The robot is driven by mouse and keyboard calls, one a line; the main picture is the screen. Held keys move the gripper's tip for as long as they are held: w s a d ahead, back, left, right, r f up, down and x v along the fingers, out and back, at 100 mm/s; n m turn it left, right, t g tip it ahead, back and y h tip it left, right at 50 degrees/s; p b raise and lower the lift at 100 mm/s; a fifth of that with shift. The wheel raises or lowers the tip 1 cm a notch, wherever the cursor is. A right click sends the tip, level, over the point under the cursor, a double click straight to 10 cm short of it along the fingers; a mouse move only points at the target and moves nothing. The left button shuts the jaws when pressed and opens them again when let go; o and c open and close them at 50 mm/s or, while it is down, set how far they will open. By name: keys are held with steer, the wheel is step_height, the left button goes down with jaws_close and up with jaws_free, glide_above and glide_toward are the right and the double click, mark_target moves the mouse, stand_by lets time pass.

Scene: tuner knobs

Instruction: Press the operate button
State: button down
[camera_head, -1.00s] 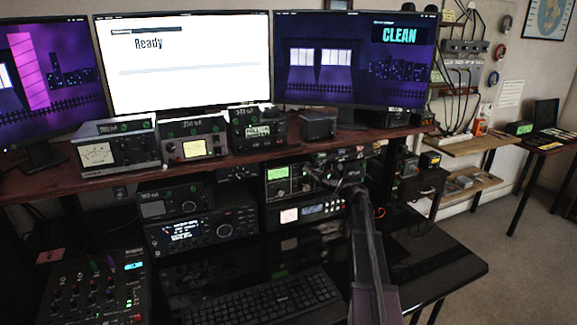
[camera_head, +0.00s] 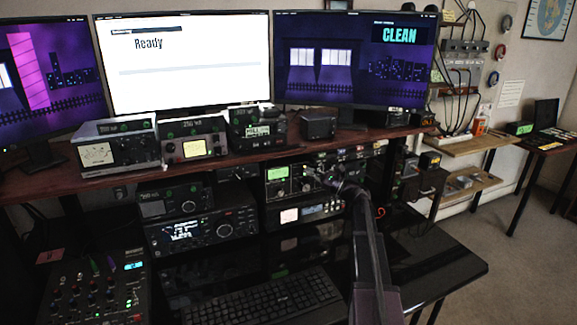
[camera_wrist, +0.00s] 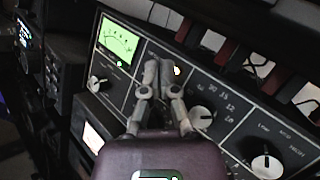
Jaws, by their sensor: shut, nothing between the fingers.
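The tuner (camera_wrist: 140,25) has a dark front panel with a lit green meter (camera_wrist: 118,40) and white-marked knobs, one at lower left (camera_wrist: 97,83) and one right of the fingers (camera_wrist: 202,117). Contact cannot be told. In the head view, my gripper (camera_head: 316,176) is at the tuner's front (camera_head: 278,184), covering part of it.
Another knob (camera_wrist: 267,165) is at the panel's lower right. A row of red and white switches (camera_wrist: 255,65) is above the panel. Below the tuner is a unit with a lit display (camera_head: 289,216). Radios stand left, and a keyboard (camera_head: 265,298) lies on the desk.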

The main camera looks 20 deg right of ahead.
steer(key=s, duration=0.6)
stand_by(0.6)
steer(key=shift+d, duration=0.1)
stand_by(0.4)
